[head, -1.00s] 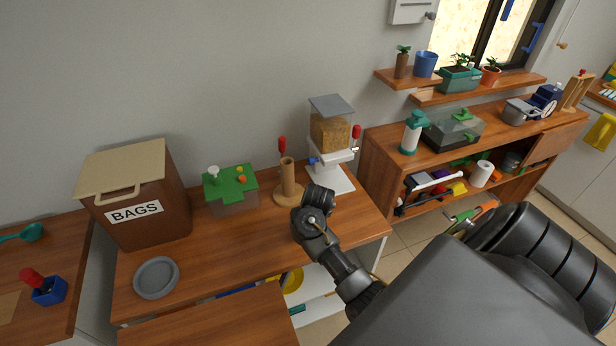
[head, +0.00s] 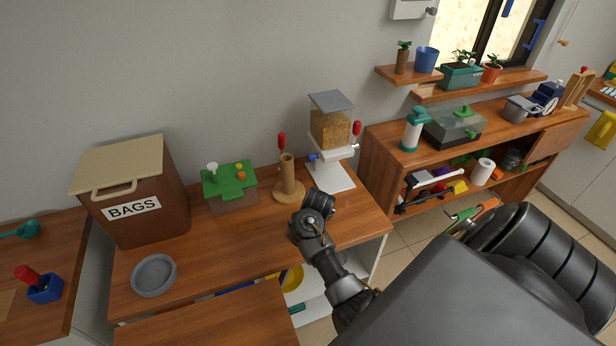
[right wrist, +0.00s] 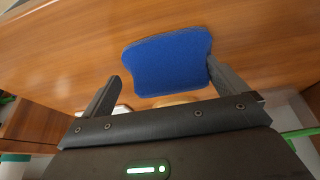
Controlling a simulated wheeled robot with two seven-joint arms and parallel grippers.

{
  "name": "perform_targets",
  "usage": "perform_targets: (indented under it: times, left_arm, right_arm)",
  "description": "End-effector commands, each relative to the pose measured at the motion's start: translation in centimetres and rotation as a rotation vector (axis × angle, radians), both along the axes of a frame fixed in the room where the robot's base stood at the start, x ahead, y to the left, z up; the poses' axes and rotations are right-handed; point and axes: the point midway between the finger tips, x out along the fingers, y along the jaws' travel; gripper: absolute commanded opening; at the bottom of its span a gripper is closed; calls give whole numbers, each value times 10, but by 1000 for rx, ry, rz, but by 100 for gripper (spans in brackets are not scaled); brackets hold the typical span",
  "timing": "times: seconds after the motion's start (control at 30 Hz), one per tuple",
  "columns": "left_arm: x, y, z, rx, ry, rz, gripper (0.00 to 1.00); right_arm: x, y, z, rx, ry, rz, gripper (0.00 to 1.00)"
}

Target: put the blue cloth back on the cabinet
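The blue cloth (right wrist: 168,62) shows in the right wrist view as a flat, folded-looking pad against a brown wooden surface (right wrist: 60,45). My right gripper (right wrist: 164,70) has its two fingers spread wide, one to each side of the cloth. The right fingertip is at the cloth's edge, and a small gap shows at the left fingertip. I cannot tell whether the cloth rests on the wood. In the head view I cannot see the cloth, and my dark arm covers part of the wooden cabinet (head: 215,245). My left gripper is not in view.
On the cabinet stand a brown BAGS box (head: 135,190), grey plate (head: 154,275), green-topped box (head: 230,187), wooden post stand (head: 288,178) and cereal dispenser (head: 331,128). A cluttered shelf unit (head: 378,160) is to the right. Bare wood shows between the plate and the stand.

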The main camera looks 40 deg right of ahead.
Motion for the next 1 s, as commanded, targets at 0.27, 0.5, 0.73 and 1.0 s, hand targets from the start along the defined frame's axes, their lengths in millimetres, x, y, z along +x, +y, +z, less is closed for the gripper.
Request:
perform_targets:
  times: [0.27,0.5,0.73,1.0]
  left_arm:
    - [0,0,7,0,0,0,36]
    - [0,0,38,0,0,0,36]
    - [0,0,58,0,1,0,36]
    - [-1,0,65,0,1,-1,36]
  right_arm:
    - [-2,0,10,-2,1,2,98]
    - [-18,5,57,-6,0,4,98]
    - [-34,11,96,-5,1,4,98]
    - [-43,15,114,0,1,2,98]
